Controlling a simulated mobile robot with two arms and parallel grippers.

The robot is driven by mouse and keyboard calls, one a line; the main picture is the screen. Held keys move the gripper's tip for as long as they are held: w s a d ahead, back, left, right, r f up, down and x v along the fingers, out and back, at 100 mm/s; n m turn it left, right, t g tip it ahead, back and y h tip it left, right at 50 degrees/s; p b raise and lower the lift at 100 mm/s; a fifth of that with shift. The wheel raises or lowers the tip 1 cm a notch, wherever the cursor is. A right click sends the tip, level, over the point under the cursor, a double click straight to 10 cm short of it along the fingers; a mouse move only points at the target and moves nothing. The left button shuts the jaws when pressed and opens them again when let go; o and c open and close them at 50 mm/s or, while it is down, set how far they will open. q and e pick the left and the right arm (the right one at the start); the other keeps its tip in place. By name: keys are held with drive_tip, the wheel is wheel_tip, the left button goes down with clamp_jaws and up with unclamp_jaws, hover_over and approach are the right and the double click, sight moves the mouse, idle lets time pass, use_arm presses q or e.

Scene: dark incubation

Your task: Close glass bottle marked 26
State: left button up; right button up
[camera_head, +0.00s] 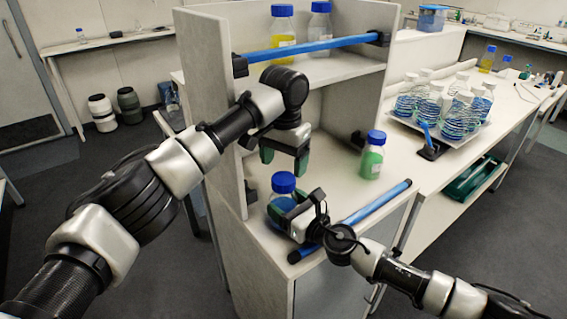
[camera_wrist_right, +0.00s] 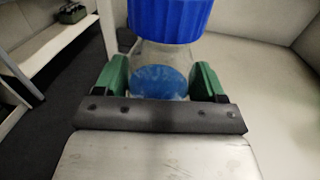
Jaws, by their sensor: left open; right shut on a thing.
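A glass bottle (camera_head: 283,204) with a blue cap (camera_head: 283,182) stands at the front left of the lower bench. My right gripper (camera_head: 284,212) is shut on this bottle. In the right wrist view the clear bottle (camera_wrist_right: 160,58) sits between the green fingers (camera_wrist_right: 158,80), with the blue cap (camera_wrist_right: 170,18) on top and something blue low inside it. I cannot read a number 26 on it. My left gripper (camera_head: 284,159) is open and empty, pointing down just above the cap and apart from it. Whether the cap is tight cannot be told.
A bottle of green liquid (camera_head: 372,160) with a blue cap stands to the right. A blue rail (camera_head: 362,212) runs along the bench's front edge. The shelf above (camera_head: 318,70) holds a yellow and a clear bottle behind another rail.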

sight(283, 178)
use_arm(q)
drive_tip(key=shift+r, duration=1.6)
drive_tip(key=shift+f, duration=0.1)
drive_tip(key=shift+f, duration=3.95)
drive_tip(key=shift+c, duration=0.2)
drive_tip(key=c, duration=0.9)
drive_tip(key=o, duration=1.1)
drive_tip(key=shift+r, duration=0.1)
